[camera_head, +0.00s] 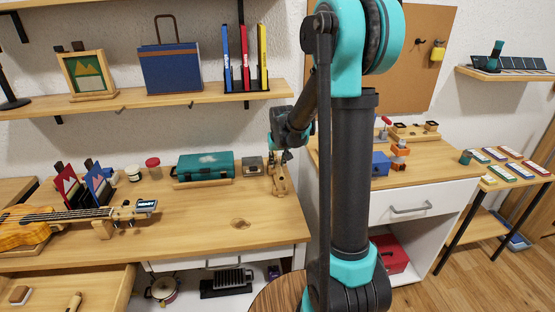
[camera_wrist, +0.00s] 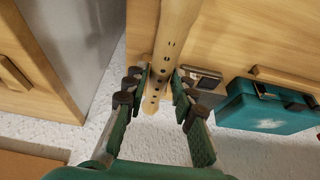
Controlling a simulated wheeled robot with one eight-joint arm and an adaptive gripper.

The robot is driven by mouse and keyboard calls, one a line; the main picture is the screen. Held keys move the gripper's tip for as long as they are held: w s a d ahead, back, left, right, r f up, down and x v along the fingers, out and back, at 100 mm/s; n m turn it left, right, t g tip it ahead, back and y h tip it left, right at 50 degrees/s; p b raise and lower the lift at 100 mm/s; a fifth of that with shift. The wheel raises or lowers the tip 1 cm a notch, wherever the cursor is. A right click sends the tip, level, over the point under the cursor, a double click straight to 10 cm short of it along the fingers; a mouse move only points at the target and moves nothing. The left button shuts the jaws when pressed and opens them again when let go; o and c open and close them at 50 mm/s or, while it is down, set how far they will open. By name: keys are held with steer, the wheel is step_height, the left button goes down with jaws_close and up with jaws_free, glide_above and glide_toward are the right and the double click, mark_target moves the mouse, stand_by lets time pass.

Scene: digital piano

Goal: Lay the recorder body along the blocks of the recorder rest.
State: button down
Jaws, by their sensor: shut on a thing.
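The recorder body (camera_wrist: 173,40) is a pale wooden tube with dark finger holes. In the wrist view it runs from the top edge down between the fingers of my gripper (camera_wrist: 157,92), which are closed on it near its lower end. In the head view my gripper (camera_head: 279,157) is at the back right of the left desk, with the pale recorder body (camera_head: 280,182) just below it, close to the desktop. I cannot tell whether it touches the desk. I cannot pick out the recorder rest for certain; my arm hides part of the scene.
A small grey box (camera_head: 252,166) and a teal case (camera_head: 206,166) stand left of my gripper at the back of the desk (camera_head: 190,220). A ukulele (camera_head: 50,224) lies at the left. The desk's front middle is mostly clear. A second desk (camera_head: 425,168) stands to the right.

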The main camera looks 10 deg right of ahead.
steer(key=shift+f, duration=2.55)
steer(key=c, duration=1.2)
jaws_free()
steer(key=shift+o, duration=0.2)
steer(key=shift+r, duration=3.5)
steer(key=shift+r, duration=0.1)
steer(key=v, duration=1.1)
steer(key=shift+s+r, duration=0.15)
steer(key=shift+r, duration=0.25)
